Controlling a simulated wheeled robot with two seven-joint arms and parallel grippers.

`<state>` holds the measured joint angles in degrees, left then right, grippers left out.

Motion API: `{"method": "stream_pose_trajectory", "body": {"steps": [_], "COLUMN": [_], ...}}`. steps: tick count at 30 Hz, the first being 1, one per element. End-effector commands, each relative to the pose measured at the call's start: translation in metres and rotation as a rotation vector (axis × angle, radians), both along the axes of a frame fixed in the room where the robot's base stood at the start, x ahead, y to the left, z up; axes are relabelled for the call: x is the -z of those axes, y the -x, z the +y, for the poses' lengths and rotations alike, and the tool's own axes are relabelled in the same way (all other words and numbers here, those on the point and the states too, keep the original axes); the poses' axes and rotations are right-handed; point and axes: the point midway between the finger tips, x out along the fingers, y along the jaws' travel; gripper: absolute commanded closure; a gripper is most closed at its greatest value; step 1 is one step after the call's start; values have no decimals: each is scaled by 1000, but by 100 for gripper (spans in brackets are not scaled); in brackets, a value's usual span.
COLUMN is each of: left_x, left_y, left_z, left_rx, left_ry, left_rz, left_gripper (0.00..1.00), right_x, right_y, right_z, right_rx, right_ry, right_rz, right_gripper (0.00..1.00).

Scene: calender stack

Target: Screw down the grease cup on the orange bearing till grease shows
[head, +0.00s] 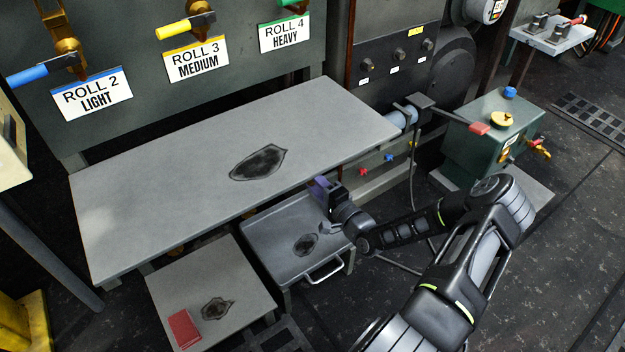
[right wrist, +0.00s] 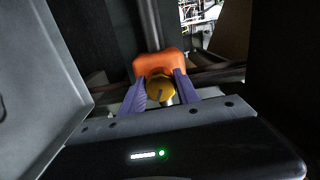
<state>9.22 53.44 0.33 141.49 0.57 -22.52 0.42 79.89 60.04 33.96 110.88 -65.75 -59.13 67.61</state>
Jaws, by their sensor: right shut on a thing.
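The orange bearing (right wrist: 160,63) shows in the right wrist view, with a dark vertical bar above it. The round brass-yellow grease cup (right wrist: 160,88) sits at its front, with a dark mark on its face. My right gripper (right wrist: 159,94) has its purple fingers on both sides of the cup and is shut on it. In the head view my right gripper (head: 319,187) reaches in at the front edge of the long grey table. The bearing and cup are hidden there. I cannot see any grease at the cup. My left gripper is not in view.
The long grey table (head: 150,200) overhangs the work spot. Below it stand a grey tray with a handle (head: 275,228) and a low plate (head: 170,290) with a red block (head: 184,329). A green tank (head: 480,140) with a red-ended lever stands at right.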

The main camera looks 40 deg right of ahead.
Motion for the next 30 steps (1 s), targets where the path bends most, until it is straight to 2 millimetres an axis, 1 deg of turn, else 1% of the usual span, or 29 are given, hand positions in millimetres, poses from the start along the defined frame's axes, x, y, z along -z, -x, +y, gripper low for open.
{"method": "stream_pose_trajectory", "body": {"steps": [7,19,20,27,28,30], "left_x": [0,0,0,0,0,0], "left_y": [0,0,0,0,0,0], "left_z": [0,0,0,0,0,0], "left_rx": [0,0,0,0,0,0], "left_ry": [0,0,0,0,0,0], "left_rz": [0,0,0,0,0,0], "left_gripper": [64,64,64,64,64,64], "right_x": [0,0,0,0,0,0], "right_y": [0,0,0,0,0,0], "right_z": [0,0,0,0,0,0], "right_rx": [1,1,1,1,1,1], "right_ry": [-78,-88,-88,-88,-88,-88], "right_rz": [-1,-1,-1,-1,-1,-1], "right_gripper": [100,100,62,42,40,40]}}
